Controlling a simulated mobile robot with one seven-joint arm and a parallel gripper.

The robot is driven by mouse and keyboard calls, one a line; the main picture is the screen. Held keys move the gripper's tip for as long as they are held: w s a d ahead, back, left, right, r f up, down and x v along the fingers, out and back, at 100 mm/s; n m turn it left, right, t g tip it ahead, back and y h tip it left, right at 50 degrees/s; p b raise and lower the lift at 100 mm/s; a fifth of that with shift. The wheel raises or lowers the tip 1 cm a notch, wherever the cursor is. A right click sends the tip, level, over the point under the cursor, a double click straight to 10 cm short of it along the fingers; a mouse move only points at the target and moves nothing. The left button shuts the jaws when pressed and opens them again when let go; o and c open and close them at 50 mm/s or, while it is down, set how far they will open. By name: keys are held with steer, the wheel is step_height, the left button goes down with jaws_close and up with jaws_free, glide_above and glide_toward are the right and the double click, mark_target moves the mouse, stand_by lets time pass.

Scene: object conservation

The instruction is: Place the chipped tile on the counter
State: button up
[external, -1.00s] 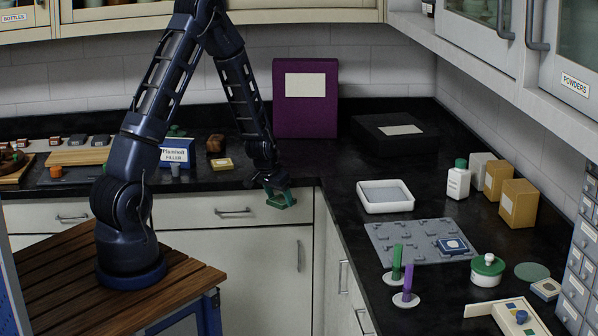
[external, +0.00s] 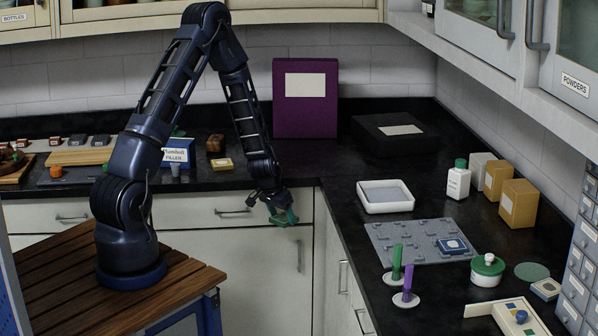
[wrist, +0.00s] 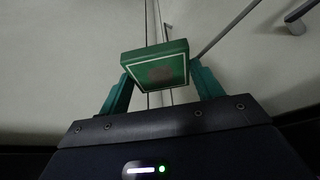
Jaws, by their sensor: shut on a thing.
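My gripper (external: 281,214) is shut on a green square tile (wrist: 155,67), seen close in the wrist view. The tile has a thin pale border line and a faint reddish mark in its middle. My teal fingers stand at its left and right sides. I cannot make out a chip on it. In the external view the gripper hangs in front of the cabinet fronts, just off the front edge of the black counter (external: 335,160). The tile is too small there to tell apart from the fingers.
A grey mat (external: 395,240) with a blue-and-white tile (external: 453,246) lies on the right counter, near a white tray (external: 385,206). Green and purple posts (external: 397,262) stand in front. The corner counter by the purple box (external: 305,115) has free room.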

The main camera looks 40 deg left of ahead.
steer(key=s+d+r+m+g+h, duration=0.15)
steer(key=d+r+m, duration=0.25)
steer(key=d+r, duration=0.9)
steer(key=s+d+r+m+h, duration=0.1)
steer(key=s+d+r+m, duration=0.25)
steer(key=d+r, duration=0.95)
steer(key=s+d+r+m+g+h, duration=0.15)
steer(key=d+r+m, duration=0.55)
steer(key=d, duration=1)
steer(key=f+n, duration=0.1)
steer(key=f, duration=0.8)
steer(key=f+n, duration=0.1)
steer(key=f, duration=0.8)
steer(key=shift+s+d+f, duration=0.15)
steer(key=shift+d, duration=0.05)
steer(key=shift+f, duration=0.3)
steer(key=o, duration=1.1)
steer(key=shift+r, duration=0.1)
